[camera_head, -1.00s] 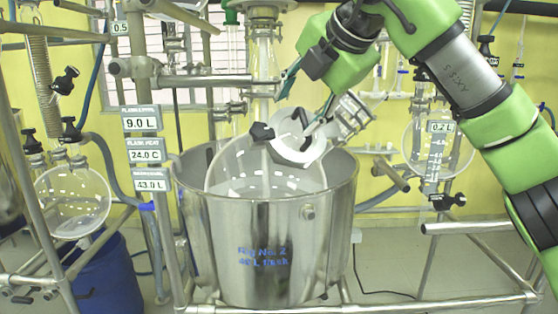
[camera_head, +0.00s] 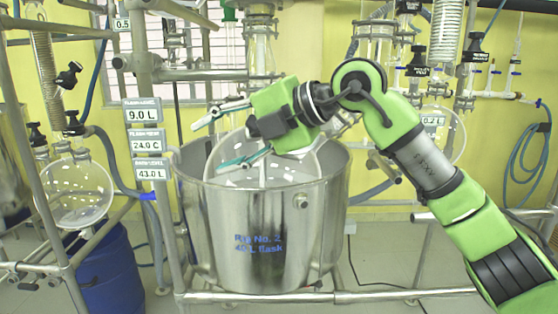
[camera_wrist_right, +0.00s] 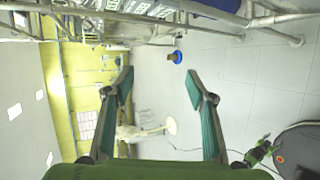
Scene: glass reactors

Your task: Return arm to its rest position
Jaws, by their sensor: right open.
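My right arm is green and grey and comes in from the right in the head view. Its right gripper (camera_head: 232,139) is open, with its fingers pointing left, in front of the upper part of the large steel vessel (camera_head: 262,240). Nothing shows between its fingers. In the right wrist view the two teal-padded fingers of the right gripper (camera_wrist_right: 160,92) are spread wide with empty space between them. The round glass flask (camera_head: 222,170) inside the vessel is partly hidden behind the gripper. My left gripper is not in view.
Glass flasks hang at the left (camera_head: 75,192) and behind the right arm (camera_head: 440,135). A blue drum (camera_head: 112,275) stands at the lower left. Metal frame pipes (camera_head: 330,296) run around the vessel. Readout labels (camera_head: 140,112) are on a post at the left. Open floor shows at lower right.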

